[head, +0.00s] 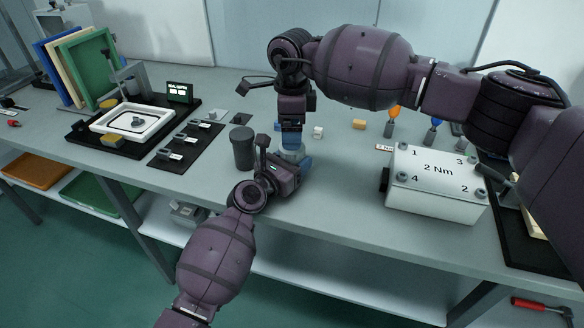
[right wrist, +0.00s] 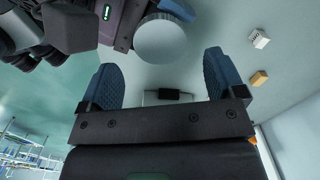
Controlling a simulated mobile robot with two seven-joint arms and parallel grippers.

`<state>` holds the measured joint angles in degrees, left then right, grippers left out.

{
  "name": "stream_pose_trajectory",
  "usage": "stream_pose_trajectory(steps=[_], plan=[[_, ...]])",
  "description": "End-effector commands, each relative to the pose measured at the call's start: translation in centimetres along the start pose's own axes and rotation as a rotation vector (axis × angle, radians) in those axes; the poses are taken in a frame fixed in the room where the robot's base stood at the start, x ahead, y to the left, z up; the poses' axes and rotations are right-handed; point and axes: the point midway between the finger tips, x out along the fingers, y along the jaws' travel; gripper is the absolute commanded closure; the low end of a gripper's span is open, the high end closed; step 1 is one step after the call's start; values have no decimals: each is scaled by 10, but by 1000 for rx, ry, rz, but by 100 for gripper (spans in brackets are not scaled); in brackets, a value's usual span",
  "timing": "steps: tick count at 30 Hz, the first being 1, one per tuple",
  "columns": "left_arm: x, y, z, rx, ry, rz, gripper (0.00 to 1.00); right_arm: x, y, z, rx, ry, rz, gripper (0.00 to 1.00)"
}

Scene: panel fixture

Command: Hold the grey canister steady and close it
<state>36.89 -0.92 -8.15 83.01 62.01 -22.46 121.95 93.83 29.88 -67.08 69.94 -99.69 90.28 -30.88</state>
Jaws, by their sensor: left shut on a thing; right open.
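A light grey canister (head: 293,153) stands at the front middle of the bench, largely hidden by my grippers. My left gripper (head: 292,164) is shut on it from the front, with a blue finger pad showing beside it. In the right wrist view the canister's round, flat, pale top (right wrist: 163,42) faces me; I cannot tell whether this is a lid. My right gripper (head: 291,139) points down just above the canister. It is open, its two blue fingers (right wrist: 165,76) wide apart with nothing between them. The top lies beyond the fingertips.
A dark grey cylinder (head: 242,149) stands just left of my left gripper. A white box marked 2 Nm (head: 436,183) is to the right. A white cube (head: 318,132) and a yellow block (head: 359,124) lie behind. Black trays with a framed part (head: 132,122) and small parts are left.

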Motion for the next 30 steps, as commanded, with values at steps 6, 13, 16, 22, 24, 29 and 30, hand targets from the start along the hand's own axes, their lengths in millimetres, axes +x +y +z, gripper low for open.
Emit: stream_pose_trajectory(steps=[6,13,16,22,24,29,30], plan=[[0,0,0,0,0,0,100,-2,0,0,1,1,1,12],[0,0,0,0,0,0,100,-6,0,0,-49,2,-1,16],[0,0,0,0,0,0,100,-13,-1,0,-137,1,-2,16],[0,0,0,0,0,0,100,-28,-1,0,-347,2,-2,16],[0,0,0,0,0,0,100,-31,0,0,-403,1,-1,16],[0,0,0,0,0,0,100,-36,0,0,-474,2,0,16],[0,0,0,0,-1,0,100,-36,0,0,-481,1,0,16]])
